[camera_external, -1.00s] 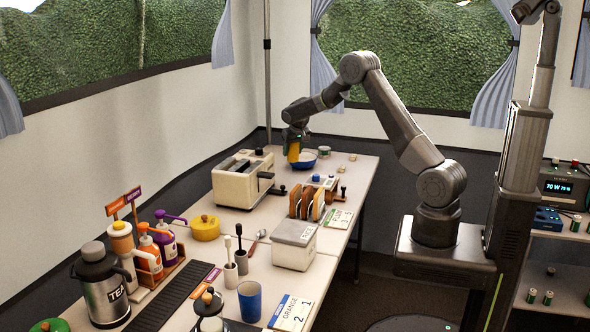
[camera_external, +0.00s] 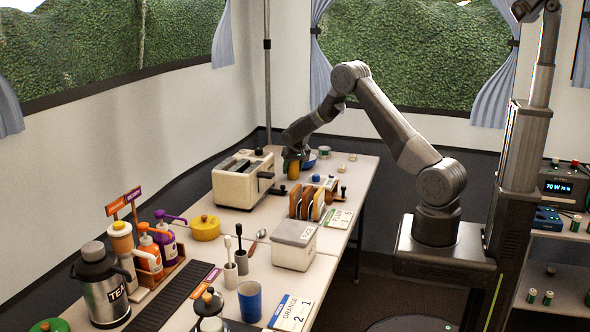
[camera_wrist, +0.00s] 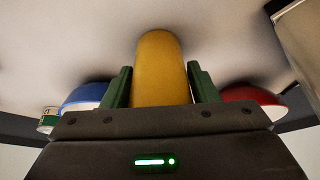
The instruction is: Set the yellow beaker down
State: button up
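The yellow beaker (camera_external: 293,171) is upright at the far end of the long table (camera_external: 340,178), just behind the cream toaster. My gripper (camera_external: 295,158) points down over it. In the wrist view the beaker (camera_wrist: 160,72) stands between the two green fingers (camera_wrist: 160,88), which are against its sides. My gripper is shut on it. The beaker's base is low over the tabletop; I cannot tell whether it touches.
A blue bowl (camera_wrist: 86,96) and a green-labelled tin (camera_wrist: 47,119) are on one side of the beaker, a red bowl (camera_wrist: 252,96) on the other. The toaster (camera_external: 242,182) stands close in front. Toast in a rack (camera_external: 308,203) is nearer. Bare tabletop shows around the beaker.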

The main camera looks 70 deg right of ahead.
jog(key=o, duration=0.3)
jog(key=shift+r, duration=0.15)
jog(key=shift+r, duration=0.2)
jog(key=v, duration=1.1)
jog(key=shift+s+r+b, duration=0.15)
jog(key=shift+r+b, duration=0.15)
jog(key=shift+b, duration=0.05)
jog(key=shift+a, duration=0.1)
jog(key=shift+o, duration=0.7)
